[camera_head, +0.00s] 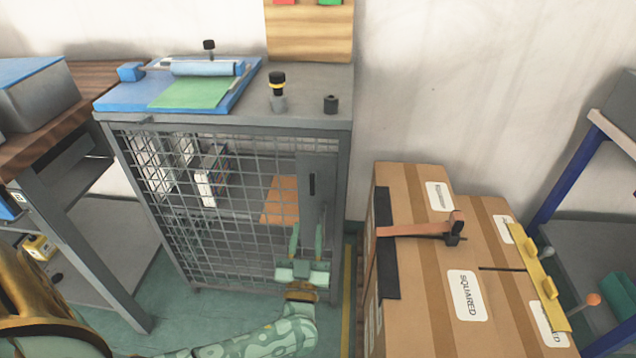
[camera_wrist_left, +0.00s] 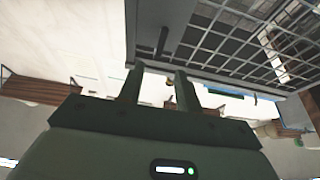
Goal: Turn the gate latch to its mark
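The gate (camera_head: 225,215) is the wire-mesh front of a grey metal cabinet. A dark, narrow bar that looks like the latch (camera_head: 312,184) stands upright on the grey plate (camera_head: 313,215) at the gate's right side. It also shows in the left wrist view (camera_wrist_left: 162,41), just beyond the fingertips. My left gripper (camera_head: 308,230) is in front of the plate, below the latch, with its fingers pointing up. Its two fingers are apart with nothing between them, as the left wrist view (camera_wrist_left: 160,72) also shows. I cannot make out the mark. My right gripper is not in view.
Cardboard boxes (camera_head: 420,270) stand right of the cabinet, with a brown strap-like tool (camera_head: 420,228) on top. The cabinet top (camera_head: 310,110) holds a blue tray (camera_head: 125,98) and small black-capped items. A workbench (camera_head: 90,85) is at left.

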